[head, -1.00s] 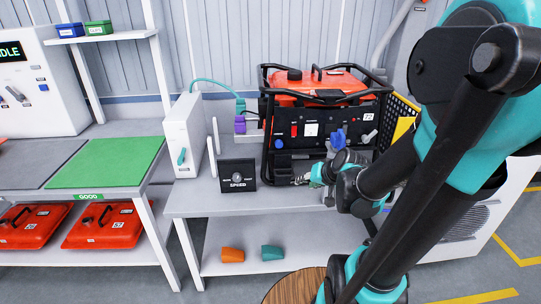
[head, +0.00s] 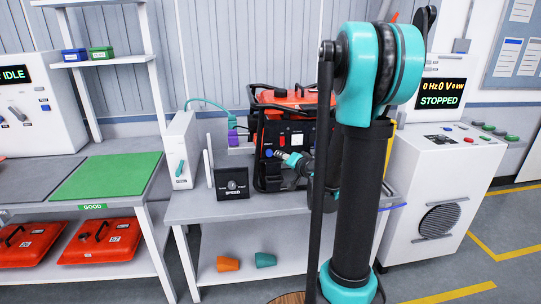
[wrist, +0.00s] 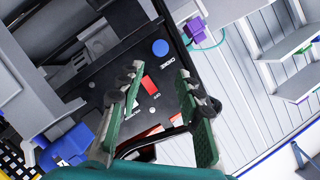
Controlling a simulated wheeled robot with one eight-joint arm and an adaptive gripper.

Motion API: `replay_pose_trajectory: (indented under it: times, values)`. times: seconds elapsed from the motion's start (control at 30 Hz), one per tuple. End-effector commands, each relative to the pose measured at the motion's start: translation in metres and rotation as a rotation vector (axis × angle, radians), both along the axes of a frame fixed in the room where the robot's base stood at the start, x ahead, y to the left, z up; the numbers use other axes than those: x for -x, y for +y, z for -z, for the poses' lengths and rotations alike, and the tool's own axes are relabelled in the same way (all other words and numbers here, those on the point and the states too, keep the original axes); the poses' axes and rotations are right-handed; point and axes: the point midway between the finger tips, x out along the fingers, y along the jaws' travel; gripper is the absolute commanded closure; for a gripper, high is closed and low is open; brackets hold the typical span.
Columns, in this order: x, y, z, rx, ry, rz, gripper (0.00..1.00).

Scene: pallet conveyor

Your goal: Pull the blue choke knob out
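The blue choke knob (head: 269,153) is a small round knob on the black front panel of the red-tanked generator (head: 297,138). In the wrist view the blue knob (wrist: 160,47) shows face-on, above and between my fingertips. My gripper (head: 284,156) is close to the panel, just right of the knob in the head view. In the wrist view my gripper (wrist: 160,78) has its two green-padded fingers apart with nothing between them. A red switch (wrist: 150,86) shows on the panel behind the gap. The fingers appear apart from the knob.
A black speed dial box (head: 232,181) stands left of the generator on the grey bench (head: 210,208). A white panel box (head: 181,150) stands further left. The generator's black frame bars (wrist: 172,45) run beside the knob. A stopped-display cabinet (head: 430,150) stands right.

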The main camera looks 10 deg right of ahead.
Motion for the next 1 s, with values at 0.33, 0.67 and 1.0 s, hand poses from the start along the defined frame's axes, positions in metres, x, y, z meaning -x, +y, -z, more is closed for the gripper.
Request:
replay_pose_trajectory:
  times: [0.33,0.67,1.0]
  values:
    - [-0.058,0.018,0.018,0.001,0.001,-0.003,0.65]
    - [-0.103,0.031,0.030,0.000,0.001,-0.002,0.65]
    - [-0.112,0.033,0.033,0.001,0.000,-0.001,0.65]
